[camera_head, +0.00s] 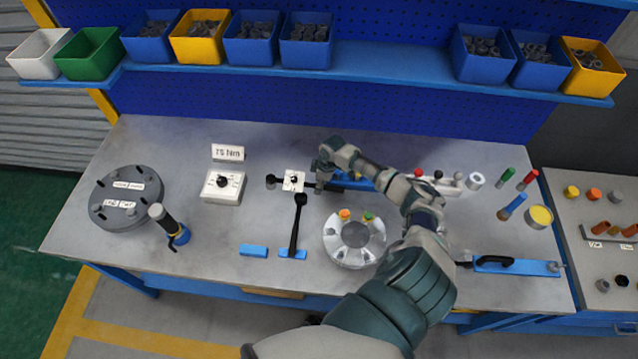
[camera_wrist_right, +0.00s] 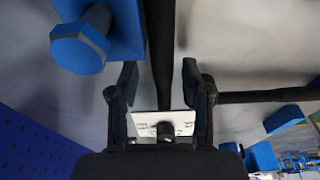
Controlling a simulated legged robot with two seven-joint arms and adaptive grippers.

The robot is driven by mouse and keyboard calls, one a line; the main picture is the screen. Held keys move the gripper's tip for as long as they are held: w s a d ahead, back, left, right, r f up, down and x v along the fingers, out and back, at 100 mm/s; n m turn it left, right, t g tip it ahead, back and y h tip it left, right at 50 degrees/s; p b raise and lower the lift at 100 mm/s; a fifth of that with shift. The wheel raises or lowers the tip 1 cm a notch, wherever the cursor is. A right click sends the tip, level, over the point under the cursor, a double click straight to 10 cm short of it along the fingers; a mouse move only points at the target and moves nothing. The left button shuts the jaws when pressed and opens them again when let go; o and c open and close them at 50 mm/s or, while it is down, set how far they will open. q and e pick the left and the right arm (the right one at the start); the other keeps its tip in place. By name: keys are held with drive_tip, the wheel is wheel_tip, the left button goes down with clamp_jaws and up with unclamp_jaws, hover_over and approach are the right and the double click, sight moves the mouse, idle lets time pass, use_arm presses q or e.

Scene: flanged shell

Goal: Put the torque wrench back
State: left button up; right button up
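My right gripper (camera_head: 322,176) is over a dark bar at the middle of the bench. In the right wrist view the gripper (camera_wrist_right: 160,68) is open, its fingers apart on both sides of the black bar (camera_wrist_right: 160,45), with gaps between. The bar runs to a small white plate (camera_head: 293,180) with a dark knob. A black-handled tool (camera_head: 297,225) lies below the plate, its near end at a blue block (camera_head: 292,253). I cannot tell for sure which black piece is the torque wrench. My left gripper is not in view.
A blue holder with a blue bolt head (camera_wrist_right: 80,48) is close to the gripper. A silver flanged shell (camera_head: 340,250) stands beside my forearm. A white dial box (camera_head: 223,188) and a grey round flange (camera_head: 125,197) are at left. Bench space between them is clear.

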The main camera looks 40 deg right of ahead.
drive_tip(key=shift+a+r, duration=0.25)
drive_tip(key=shift+a, duration=0.1)
drive_tip(key=v, duration=0.4)
drive_tip(key=shift+a+r, duration=0.1)
drive_tip(key=shift+a, duration=0.15)
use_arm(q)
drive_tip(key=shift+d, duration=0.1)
use_arm(e)
drive_tip(key=v, duration=0.7)
drive_tip(key=shift+d+r, duration=0.25)
drive_tip(key=shift+d, duration=0.05)
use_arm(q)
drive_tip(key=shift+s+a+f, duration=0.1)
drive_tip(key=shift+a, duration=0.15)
use_arm(e)
drive_tip(key=shift+a+r, duration=0.1)
drive_tip(key=shift+a, duration=0.15)
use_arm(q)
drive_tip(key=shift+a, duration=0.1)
use_arm(e)
drive_tip(key=shift+d, duration=0.15)
